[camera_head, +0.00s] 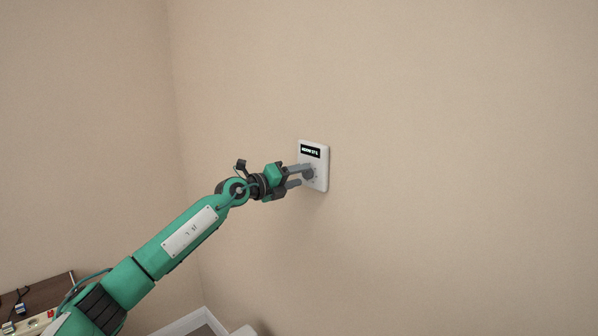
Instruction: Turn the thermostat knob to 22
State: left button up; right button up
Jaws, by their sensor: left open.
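The thermostat (323,168) is a white rounded panel on the beige wall. Its black display (311,151) shows small white text that is too small to read surely. A grey knob (309,172) sits below the display, partly hidden by my fingers. My left gripper (301,176) reaches in from the left with its fingers apart, one above the other, at the knob. I cannot tell whether the fingers touch the knob. My right gripper is not in view.
A brown surface (50,285) with a power strip (34,325) and plugs lies at the lower left. The wall right of the thermostat is bare.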

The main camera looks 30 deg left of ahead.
pick_arm(q)
jog(key=shift+w+d, duration=0.25)
jog(key=shift+w, duration=0.1)
jog(key=c, duration=1)
jog(key=shift+o, duration=0.2)
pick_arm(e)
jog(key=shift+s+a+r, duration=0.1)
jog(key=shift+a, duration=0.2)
